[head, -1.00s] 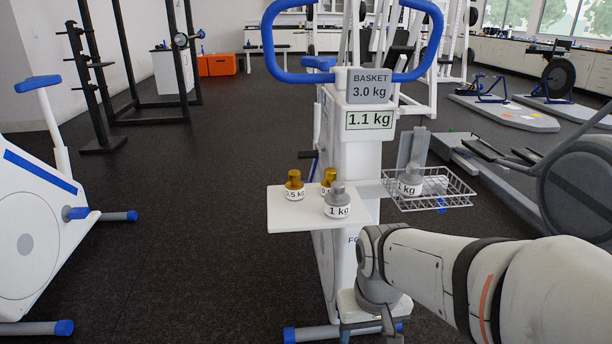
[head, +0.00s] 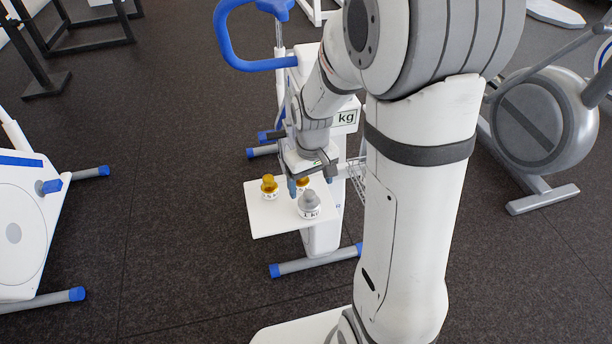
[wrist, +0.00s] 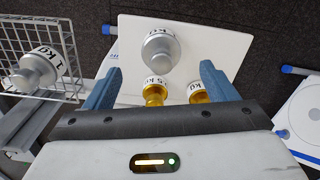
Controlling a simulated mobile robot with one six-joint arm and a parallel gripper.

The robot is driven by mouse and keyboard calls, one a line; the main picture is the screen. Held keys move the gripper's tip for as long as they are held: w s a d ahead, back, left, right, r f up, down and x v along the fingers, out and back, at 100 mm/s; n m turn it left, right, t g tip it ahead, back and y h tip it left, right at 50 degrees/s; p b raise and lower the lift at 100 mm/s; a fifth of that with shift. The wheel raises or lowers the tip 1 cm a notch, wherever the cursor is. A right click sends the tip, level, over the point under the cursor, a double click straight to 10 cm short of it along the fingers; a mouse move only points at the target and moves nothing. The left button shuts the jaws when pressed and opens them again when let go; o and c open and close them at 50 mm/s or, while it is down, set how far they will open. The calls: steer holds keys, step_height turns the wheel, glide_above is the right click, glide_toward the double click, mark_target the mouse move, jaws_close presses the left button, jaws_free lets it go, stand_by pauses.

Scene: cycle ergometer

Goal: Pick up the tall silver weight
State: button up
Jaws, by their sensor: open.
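A silver weight with a white "1 kg" band (head: 309,203) stands upright on the white tray (head: 262,221), near its front right. In the wrist view this silver weight (wrist: 161,50) lies ahead of the fingertips, between their lines. My gripper (head: 311,183) is open and empty above the back right of the tray. In the wrist view my blue-grey fingers (wrist: 160,72) are spread apart and the silver weight is not between them. A second silver 1 kg weight (wrist: 37,72) is in the wire basket (wrist: 40,30) at left; my arm hides it in the head view.
Two smaller gold weights, one at the tray's left (head: 269,187) and one behind the silver weight (head: 303,182), stand close by. The ergometer's blue handlebar (head: 232,40) rises behind the tray. Dark floor left of the tray is clear.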

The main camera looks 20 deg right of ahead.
mark_target(309, 192)
steer(key=shift+w+r, duration=0.25)
steer(key=shift+r, duration=0.05)
steer(key=shift+w+f, duration=0.1)
steer(key=shift+f, duration=0.2)
step_height(309, 192, down, 7)
steer(key=shift+a+f+p, duration=0.15)
steer(key=shift+p, duration=0.2)
steer(key=shift+c, duration=0.3)
jaws_close()
